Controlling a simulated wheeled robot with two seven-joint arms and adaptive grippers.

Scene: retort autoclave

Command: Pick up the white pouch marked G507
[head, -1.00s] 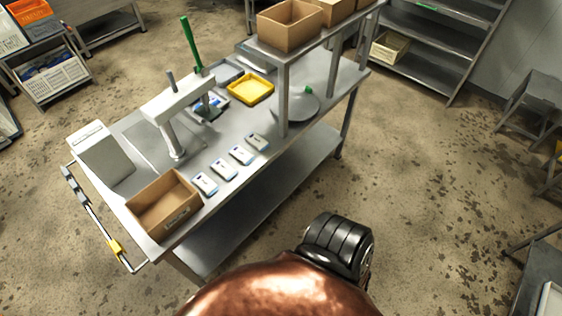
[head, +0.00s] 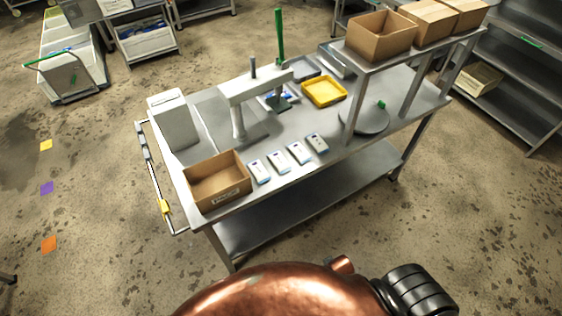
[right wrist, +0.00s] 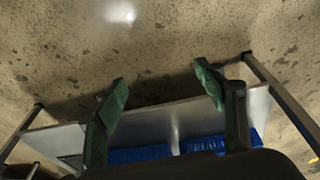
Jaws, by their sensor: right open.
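Several white pouches (head: 279,162) lie flat in a slanting row along the near edge of the steel table (head: 325,180) in the head view. Each has a small dark and blue print, too small to read, so I cannot tell which is G507. My right gripper (right wrist: 163,82) shows in the right wrist view with its two green fingers wide apart and nothing between them. No pouch shows in that view. My left gripper is in neither view.
An open cardboard box (head: 217,184) stands left of the pouches. Behind them are a white stand (head: 238,122), a yellow tray (head: 324,92) and a round grey plate (head: 363,119). A raised shelf (head: 430,45) carries cardboard boxes. Floor before the table is clear.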

